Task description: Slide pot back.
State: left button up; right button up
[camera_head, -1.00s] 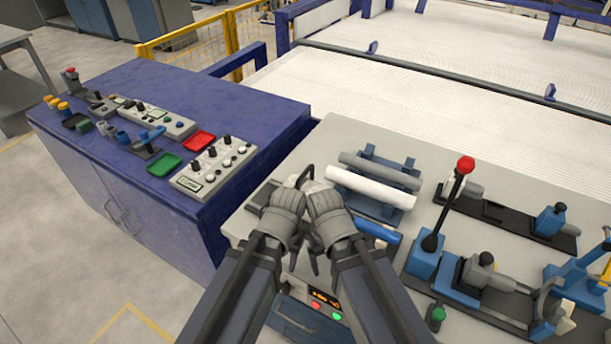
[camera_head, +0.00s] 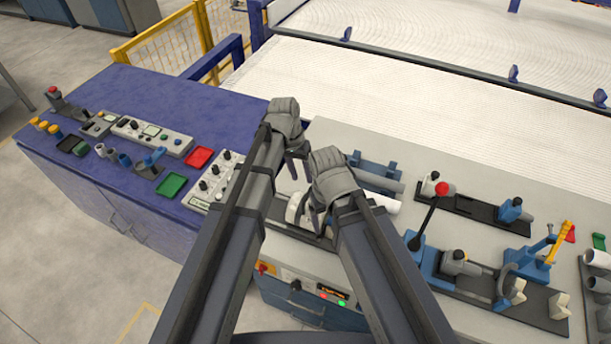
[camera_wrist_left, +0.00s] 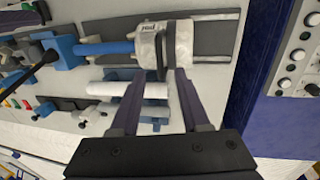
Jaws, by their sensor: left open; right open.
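The pot is most likely the pale grey-white cylinder (camera_wrist_left: 150,45) with dark lettering, on a dark grey plate (camera_wrist_left: 215,45) in the left wrist view. A blue rod (camera_wrist_left: 110,47) runs from its left side. In the head view its pale body (camera_head: 294,208) shows only partly, behind my arms. My left gripper (camera_head: 292,168) is open and empty above the left part of the worktop. In its wrist view, the two fingertips (camera_wrist_left: 166,75) are apart near the pot's lower edge; I cannot tell whether they touch it. My right gripper (camera_head: 319,218) is open beside the pot, lower in the picture.
A blue cradle (camera_head: 378,170) holds a grey and a white pipe behind my right gripper. A red-knobbed lever (camera_head: 425,215) and clamp fixtures stand to the right. A blue cabinet (camera_head: 95,90) with a control box (camera_head: 215,180) stands at left.

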aim_at(307, 194)
pick_arm(q)
jog(key=shift+w+d+r, duration=0.1)
jog(key=shift+w+r, duration=0.05)
jog(key=f+b, duration=0.2)
jog(key=d+f+b, duration=0.1)
jog(key=f+b, duration=0.4)
jog(key=shift+s+d+f+b, duration=0.2)
jog(key=shift+s+f+b, duration=0.1)
jog(key=shift+b, duration=0.1)
jog(key=shift+c, duration=0.3)
grip_shut()
dwell(1.0)
